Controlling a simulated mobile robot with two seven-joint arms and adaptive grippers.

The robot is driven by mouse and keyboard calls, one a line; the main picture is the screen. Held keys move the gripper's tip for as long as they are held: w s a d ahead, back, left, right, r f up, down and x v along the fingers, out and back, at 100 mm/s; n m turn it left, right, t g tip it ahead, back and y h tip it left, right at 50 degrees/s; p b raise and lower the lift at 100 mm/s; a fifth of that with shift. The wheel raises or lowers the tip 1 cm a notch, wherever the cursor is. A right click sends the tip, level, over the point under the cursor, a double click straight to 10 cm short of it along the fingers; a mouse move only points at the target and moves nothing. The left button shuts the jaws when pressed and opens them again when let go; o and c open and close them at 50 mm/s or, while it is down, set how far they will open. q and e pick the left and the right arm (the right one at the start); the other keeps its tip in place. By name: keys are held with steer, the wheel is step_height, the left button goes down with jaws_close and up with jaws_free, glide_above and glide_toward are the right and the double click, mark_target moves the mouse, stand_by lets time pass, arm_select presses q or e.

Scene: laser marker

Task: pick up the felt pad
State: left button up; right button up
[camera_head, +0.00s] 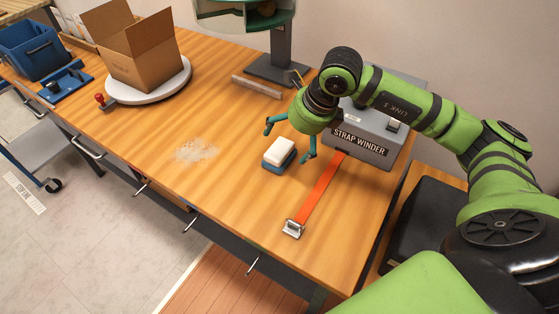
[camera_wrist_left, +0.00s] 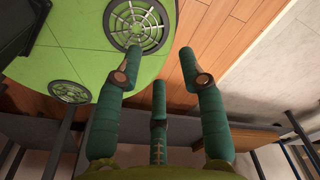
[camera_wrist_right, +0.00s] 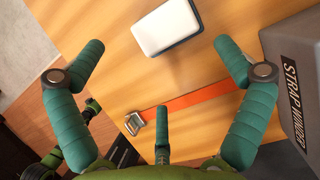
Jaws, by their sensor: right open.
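The felt pad (camera_head: 280,150), a small block with a white top and a blue lower part, lies on the wooden bench. In the right wrist view the white block (camera_wrist_right: 166,27) shows near the top, ahead of the fingers. My right gripper (camera_head: 286,146) is open and empty above the bench, its teal fingers spread on either side of the pad in the head view and apart from it in the wrist view. My left gripper (camera_wrist_left: 160,60) shows only in its wrist view, open and empty, with my green base and the floor beyond it.
A grey strap winder (camera_head: 362,133) stands right of the pad, its orange strap (camera_head: 320,192) running to a metal buckle (camera_head: 293,229). Pale dust (camera_head: 195,151) lies left of the pad. A cardboard box (camera_head: 145,62) stands on a white turntable (camera_head: 172,85) farther left.

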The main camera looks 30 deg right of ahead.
mark_target(281, 149)
steer(key=shift+p+x, duration=0.35)
steer(key=shift+x, duration=0.6)
steer(key=p+x, duration=0.1)
steer(key=x, duration=0.1)
steer(key=p+x, duration=0.1)
steer(key=x, duration=0.2)
steer(key=shift+w+d, duration=0.2)
steer(key=shift+w, duration=0.3)
steer(key=shift+w+f, duration=0.15)
steer(key=shift+f, duration=0.15)
steer(key=shift+c, duration=1.2)
steer(key=c, duration=0.7)
arm_select(q)
step_height(281, 149, up, 2)
steer(key=shift+w+r, duration=0.15)
steer(key=shift+r, duration=0.1)
arm_select(e)
steer(key=c, duration=0.3)
